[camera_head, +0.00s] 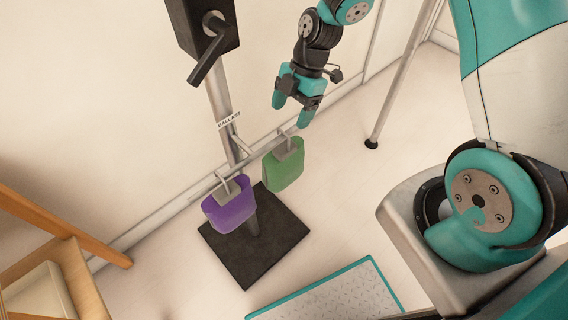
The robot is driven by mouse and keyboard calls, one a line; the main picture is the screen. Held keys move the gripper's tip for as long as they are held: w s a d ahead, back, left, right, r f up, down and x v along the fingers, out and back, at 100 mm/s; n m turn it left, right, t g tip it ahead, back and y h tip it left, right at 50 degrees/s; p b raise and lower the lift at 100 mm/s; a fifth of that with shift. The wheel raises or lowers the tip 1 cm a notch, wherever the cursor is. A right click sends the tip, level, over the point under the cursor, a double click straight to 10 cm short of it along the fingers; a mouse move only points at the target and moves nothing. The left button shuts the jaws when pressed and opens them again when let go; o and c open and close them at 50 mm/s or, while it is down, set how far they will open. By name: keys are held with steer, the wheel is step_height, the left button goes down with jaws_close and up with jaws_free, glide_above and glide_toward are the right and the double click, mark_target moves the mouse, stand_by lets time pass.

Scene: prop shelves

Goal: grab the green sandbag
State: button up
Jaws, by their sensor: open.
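The green sandbag (285,171) hangs by a grey strap or hook from the right end of a metal crossbar on a stand. My gripper (292,110) is above the green sandbag in the picture, with its teal fingers pointing down. It is open and I see nothing between its fingers. It appears apart from the sandbag, though the depth between them is hard to judge. A purple sandbag (229,205) hangs at the left end of the same crossbar.
The stand's pole (219,110) carries a "BALLAST" label (229,119) and a dark crank box on top. Its black base plate (262,257) lies on the floor. A tripod leg (394,95) stands at right. A wooden stool-like piece (75,275) is at lower left; a teal-edged mat (335,292) lies in front.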

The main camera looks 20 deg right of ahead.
mark_target(283, 134)
steer(key=shift+x, duration=3.5)
jaws_close()
